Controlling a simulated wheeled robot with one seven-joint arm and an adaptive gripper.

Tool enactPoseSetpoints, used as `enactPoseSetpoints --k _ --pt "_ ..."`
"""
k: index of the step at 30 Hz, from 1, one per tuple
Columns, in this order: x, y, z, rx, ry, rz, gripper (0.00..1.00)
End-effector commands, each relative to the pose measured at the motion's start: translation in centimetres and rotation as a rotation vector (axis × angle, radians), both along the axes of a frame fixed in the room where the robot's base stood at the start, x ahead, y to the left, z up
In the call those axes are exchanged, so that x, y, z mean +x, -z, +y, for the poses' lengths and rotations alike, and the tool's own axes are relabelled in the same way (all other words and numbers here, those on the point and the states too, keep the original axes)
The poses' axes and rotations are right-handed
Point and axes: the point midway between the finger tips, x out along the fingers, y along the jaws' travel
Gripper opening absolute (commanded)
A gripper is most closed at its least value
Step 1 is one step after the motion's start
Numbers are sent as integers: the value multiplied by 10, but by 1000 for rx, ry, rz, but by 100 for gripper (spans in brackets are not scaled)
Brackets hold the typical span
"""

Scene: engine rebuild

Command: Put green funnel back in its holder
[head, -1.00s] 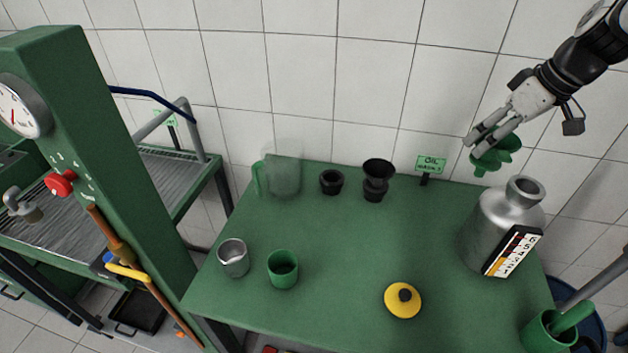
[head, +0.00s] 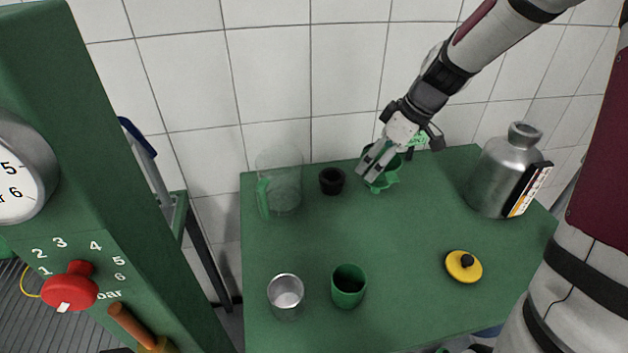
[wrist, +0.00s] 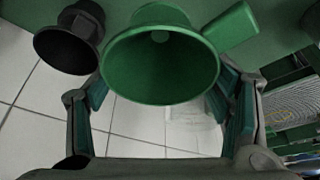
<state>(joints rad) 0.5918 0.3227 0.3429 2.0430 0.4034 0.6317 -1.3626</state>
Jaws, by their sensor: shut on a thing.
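My gripper (head: 370,168) is shut on the green funnel (head: 386,180) and holds it near the back of the green table. In the wrist view the funnel (wrist: 160,65) is between my fingers, its wide mouth facing the camera. A black funnel (wrist: 68,40) shows beside the green one in the wrist view. The gap under the green funnel is unclear.
A clear jug with a green handle (head: 264,197) stands left of the holder. A metal can (head: 500,178) stands at right. A yellow lid (head: 464,268), a green cup (head: 348,290) and a metal cup (head: 286,298) are nearer. The table's middle (head: 400,235) is clear.

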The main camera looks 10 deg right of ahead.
Motion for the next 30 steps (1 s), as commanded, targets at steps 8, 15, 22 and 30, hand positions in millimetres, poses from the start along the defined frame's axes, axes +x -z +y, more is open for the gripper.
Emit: enactPoseSetpoints --k 8,15,22,30 --pt "51 7 27 1 -7 0 41" --pt "103 12 52 0 -4 -1 41" --pt "130 14 65 -1 -2 -1 41" --pt "140 25 70 1 1 4 41"
